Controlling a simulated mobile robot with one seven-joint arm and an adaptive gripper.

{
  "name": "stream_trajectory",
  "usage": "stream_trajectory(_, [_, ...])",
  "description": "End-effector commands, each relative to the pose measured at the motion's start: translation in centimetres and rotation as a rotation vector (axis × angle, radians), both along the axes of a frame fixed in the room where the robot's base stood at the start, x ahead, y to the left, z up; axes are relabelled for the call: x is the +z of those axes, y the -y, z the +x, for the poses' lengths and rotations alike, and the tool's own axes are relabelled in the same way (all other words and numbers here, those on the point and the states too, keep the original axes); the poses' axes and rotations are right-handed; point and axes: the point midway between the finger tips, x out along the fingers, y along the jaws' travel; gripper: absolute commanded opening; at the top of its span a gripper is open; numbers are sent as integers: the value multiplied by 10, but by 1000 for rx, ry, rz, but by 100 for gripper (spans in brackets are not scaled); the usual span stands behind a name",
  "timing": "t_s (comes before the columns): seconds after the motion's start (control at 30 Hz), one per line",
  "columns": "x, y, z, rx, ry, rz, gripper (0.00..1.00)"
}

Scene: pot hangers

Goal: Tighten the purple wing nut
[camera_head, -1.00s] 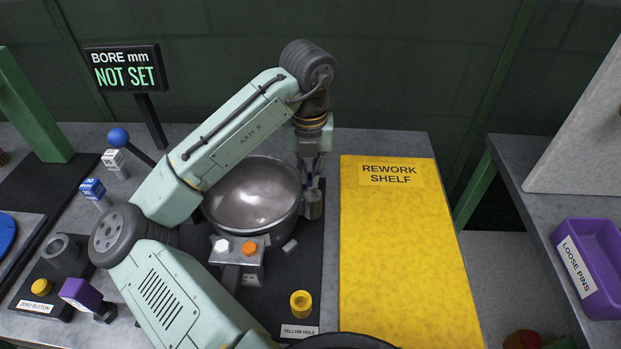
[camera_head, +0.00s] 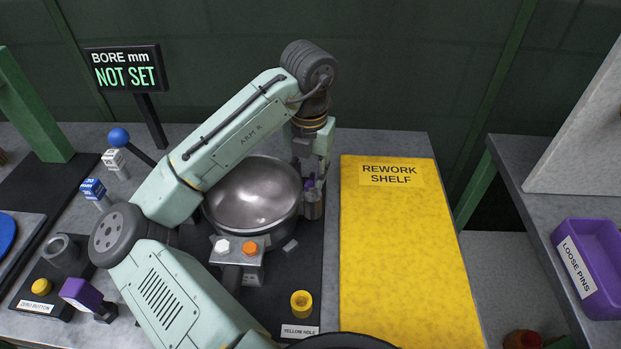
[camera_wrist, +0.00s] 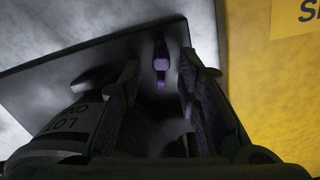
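The purple wing nut (camera_wrist: 161,66) shows between my two fingertips in the wrist view, with dark gaps on both sides of it.
The steel bowl (camera_head: 252,196) stands close left of my gripper. A block with white and orange hex heads (camera_head: 238,252) is in front of it. The yellow rework shelf (camera_head: 405,255) is flat and clear on the right. A yellow ring (camera_head: 301,304) stands near the front.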

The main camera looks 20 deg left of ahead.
Motion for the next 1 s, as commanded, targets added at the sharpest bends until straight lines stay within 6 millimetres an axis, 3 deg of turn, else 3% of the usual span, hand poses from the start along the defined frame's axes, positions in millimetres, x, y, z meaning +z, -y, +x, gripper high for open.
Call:
stream_trajectory(0.03, [-11,1,2,7,-19,-13,35])
stream_trajectory(0.4, [-10,1,2,8,-17,-13,35])
stream_trajectory(0.8, [19,1,2,8,-13,-9,35])
stream_trajectory(1.0, [23,1,2,8,-13,-10,35])
